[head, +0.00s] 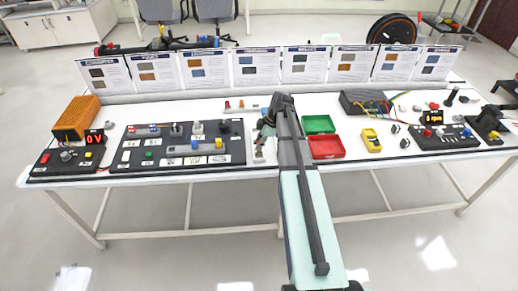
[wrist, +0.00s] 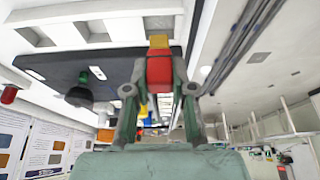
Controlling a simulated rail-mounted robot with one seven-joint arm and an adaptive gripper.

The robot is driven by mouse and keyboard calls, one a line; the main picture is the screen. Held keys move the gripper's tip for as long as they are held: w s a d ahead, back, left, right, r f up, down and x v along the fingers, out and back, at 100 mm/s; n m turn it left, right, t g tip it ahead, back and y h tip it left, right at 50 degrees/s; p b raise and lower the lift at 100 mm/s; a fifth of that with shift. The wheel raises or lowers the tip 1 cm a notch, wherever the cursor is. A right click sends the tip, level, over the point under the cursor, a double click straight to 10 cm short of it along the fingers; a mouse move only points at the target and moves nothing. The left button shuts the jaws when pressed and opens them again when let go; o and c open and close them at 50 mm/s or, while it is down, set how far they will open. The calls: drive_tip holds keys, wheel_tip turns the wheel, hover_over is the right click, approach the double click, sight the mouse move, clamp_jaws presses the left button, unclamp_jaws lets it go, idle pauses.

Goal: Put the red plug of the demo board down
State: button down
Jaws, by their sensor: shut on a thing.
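My gripper (wrist: 160,95) is shut on the red plug (wrist: 159,72) in the wrist view, a finger on each side of it. A yellow piece (wrist: 159,42) shows just beyond the plug; I cannot tell whether it belongs to it. In the head view, my gripper (head: 260,148) is low over the table, just right of the black demo board (head: 135,168), and the plug is not clearly seen there. The board's dark edge and pale labels show in the upper part of the wrist view, which is turned upside down. Contact between plug and board cannot be told.
Red tray (head: 326,147) and green tray (head: 318,124) stand right of my arm. A yellow meter (head: 371,140) lies farther right. An orange box (head: 76,117) is at far left, and poster cards (head: 208,69) line the back. Bare white table shows along the front edge.

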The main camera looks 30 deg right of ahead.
drive_tip(key=shift+f+p, duration=0.45)
drive_tip(key=shift+f, duration=1.3)
drive_tip(key=shift+f, duration=0.15)
drive_tip(key=c, duration=1)
unclamp_jaws()
drive_tip(key=shift+r, duration=0.25)
drive_tip(key=b+v, duration=0.3)
drive_tip(key=v, duration=0.8)
drive_tip(key=shift+d+r+b, duration=0.15)
drive_tip(key=shift+r+b, duration=0.2)
drive_tip(key=shift+r, duration=0.05)
